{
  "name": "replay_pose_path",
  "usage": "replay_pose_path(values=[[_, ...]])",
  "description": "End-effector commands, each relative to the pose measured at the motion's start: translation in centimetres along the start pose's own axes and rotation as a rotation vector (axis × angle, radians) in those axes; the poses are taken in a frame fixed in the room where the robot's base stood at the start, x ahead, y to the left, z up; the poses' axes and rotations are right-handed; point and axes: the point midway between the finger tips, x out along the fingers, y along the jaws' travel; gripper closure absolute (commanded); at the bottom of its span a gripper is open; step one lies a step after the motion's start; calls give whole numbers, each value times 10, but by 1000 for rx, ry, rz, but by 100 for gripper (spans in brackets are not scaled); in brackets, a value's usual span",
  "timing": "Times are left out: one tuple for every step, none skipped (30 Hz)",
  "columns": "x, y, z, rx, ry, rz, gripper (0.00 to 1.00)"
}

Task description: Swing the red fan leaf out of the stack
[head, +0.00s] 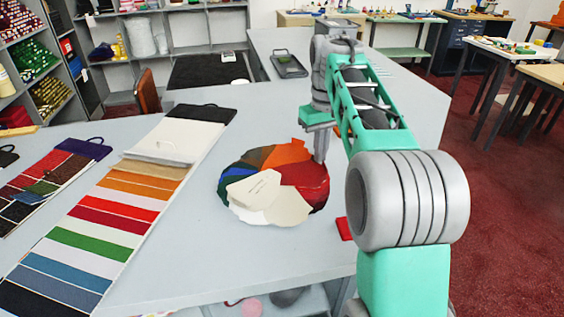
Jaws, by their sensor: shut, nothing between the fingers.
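The fan of coloured leaves (255,212) lies spread in a round shape on the grey counter, with cream leaves at the front and blue, green, brown and orange ones around the back. The red fan leaf (306,176) is at the right side of the fan, fanned partly out beside the cream leaves. My gripper (320,158) points down at the red leaf's far edge, and its fingers are shut with nothing between them. Whether the fingertips touch the leaf cannot be told. My arm comes in from the right and hides part of the counter behind it.
A long swatch board (112,228) with coloured strips lies left of the fan, with another swatch card (40,188) farther left. A small red piece (345,229) lies near the counter's right edge. A dark tray (288,65) sits at the back. The counter (215,262) is clear in front of the fan.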

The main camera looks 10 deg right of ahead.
Motion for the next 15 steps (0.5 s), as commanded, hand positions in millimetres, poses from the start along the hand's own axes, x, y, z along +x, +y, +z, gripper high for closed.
replay_pose_path(values=[[1, 0, 4, 28, 1, 0, 100], [1, 0, 7, 48, 2, 1, 100], [1, -1, 11, 75, 2, 1, 100], [1, -1, 14, 93, 1, 0, 100], [0, -1, 16, 110, 1, 0, 100], [0, -1, 18, 130, 1, 0, 100], [0, -1, 20, 140, 0, 0, 100], [1, -1, 20, 147, 0, 0, 100], [1, -1, 21, 152, 0, 0, 100], [1, -1, 21, 154, 0, 0, 100], [0, -1, 21, 154, 0, 0, 100], [0, -1, 21, 153, 0, 0, 100], [0, -1, 21, 153, 0, 0, 100], [0, -1, 21, 153, 0, 0, 100], [0, -1, 21, 153, 0, 0, 100]])
